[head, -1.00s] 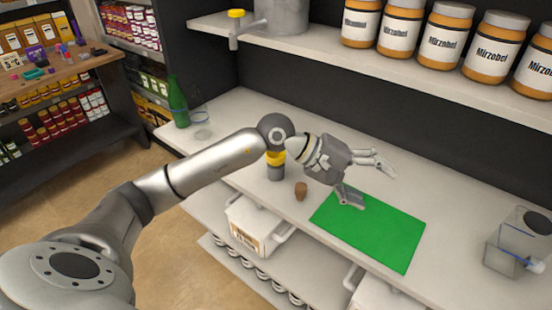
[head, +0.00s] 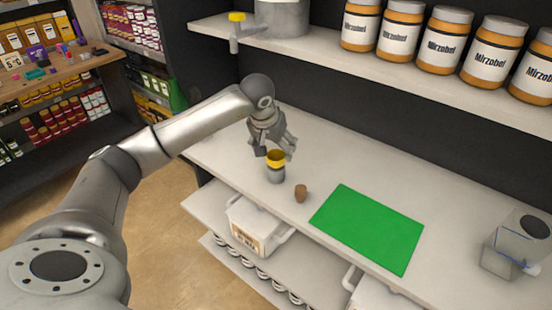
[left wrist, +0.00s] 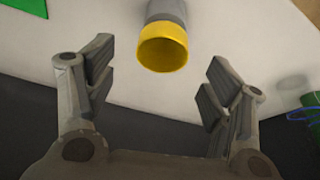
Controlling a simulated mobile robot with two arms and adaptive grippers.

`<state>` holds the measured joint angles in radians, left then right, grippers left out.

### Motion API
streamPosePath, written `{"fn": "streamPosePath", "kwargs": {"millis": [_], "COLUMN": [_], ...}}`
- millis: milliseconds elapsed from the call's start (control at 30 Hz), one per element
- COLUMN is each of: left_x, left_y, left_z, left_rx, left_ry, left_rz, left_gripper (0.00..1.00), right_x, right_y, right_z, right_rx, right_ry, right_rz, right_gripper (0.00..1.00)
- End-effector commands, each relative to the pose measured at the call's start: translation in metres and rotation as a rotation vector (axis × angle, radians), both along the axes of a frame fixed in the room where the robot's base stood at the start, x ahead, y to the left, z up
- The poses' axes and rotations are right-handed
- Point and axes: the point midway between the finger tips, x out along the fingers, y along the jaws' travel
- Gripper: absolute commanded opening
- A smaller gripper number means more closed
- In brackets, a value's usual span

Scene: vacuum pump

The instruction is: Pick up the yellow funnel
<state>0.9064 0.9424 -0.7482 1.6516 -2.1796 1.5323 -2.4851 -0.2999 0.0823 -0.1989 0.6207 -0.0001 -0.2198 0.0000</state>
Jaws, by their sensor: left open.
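The yellow funnel (head: 276,156) shows as a yellow ring on top of a grey cylinder (head: 275,174) on the white counter. In the left wrist view the yellow funnel (left wrist: 162,47) lies between and just beyond my two fingers, with the grey cylinder (left wrist: 166,11) behind it. My left gripper (head: 273,151) is open and empty, close to the funnel, and overlaps its far side in the head view. In the left wrist view the fingers of my left gripper (left wrist: 158,88) are wide apart. I cannot see contact with the funnel. My right gripper is not in view.
A brown cork-like piece (head: 301,193) stands right of the cylinder. A green mat (head: 368,229) lies further right. A clear container (head: 517,246) is at the right. The shelf (head: 400,68) above holds several jars. A green bottle (head: 176,95) is partly behind my arm.

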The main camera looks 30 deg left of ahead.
Motion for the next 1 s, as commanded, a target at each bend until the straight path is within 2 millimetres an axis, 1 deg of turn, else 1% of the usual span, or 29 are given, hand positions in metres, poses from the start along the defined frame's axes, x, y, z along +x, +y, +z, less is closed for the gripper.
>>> {"fn": "streamPosePath", "kwargs": {"millis": [133, 300, 400, 500, 767, 867, 1000], "left_x": [0.003, 0.009, 0.015, 0.017, 0.019, 0.018, 0.018], "left_y": [0.001, 0.004, 0.005, 0.006, 0.006, 0.006, 0.006], "left_z": [-0.008, -0.027, -0.04, -0.048, -0.051, -0.051, -0.051], "left_rx": [-0.002, -0.003, -0.004, -0.001, -0.001, -0.001, -0.001], "left_ry": [0.003, 0.004, 0.002, 0.001, -0.001, -0.001, -0.001], "left_rz": [0.001, 0.001, 0.001, 0.001, 0.001, 0.001, 0.001], "left_gripper": [0.75, 0.75, 0.75, 0.75, 0.75, 0.63, 0.45], "right_x": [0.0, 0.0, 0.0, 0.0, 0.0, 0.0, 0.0], "right_y": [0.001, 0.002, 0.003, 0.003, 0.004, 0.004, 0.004], "right_z": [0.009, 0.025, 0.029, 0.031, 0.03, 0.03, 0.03], "right_rx": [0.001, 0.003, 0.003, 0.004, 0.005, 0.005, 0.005], "right_ry": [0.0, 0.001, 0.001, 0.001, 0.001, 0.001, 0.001], "right_rz": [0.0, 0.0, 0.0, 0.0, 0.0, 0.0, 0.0], "right_gripper": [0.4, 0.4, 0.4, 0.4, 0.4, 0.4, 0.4]}}
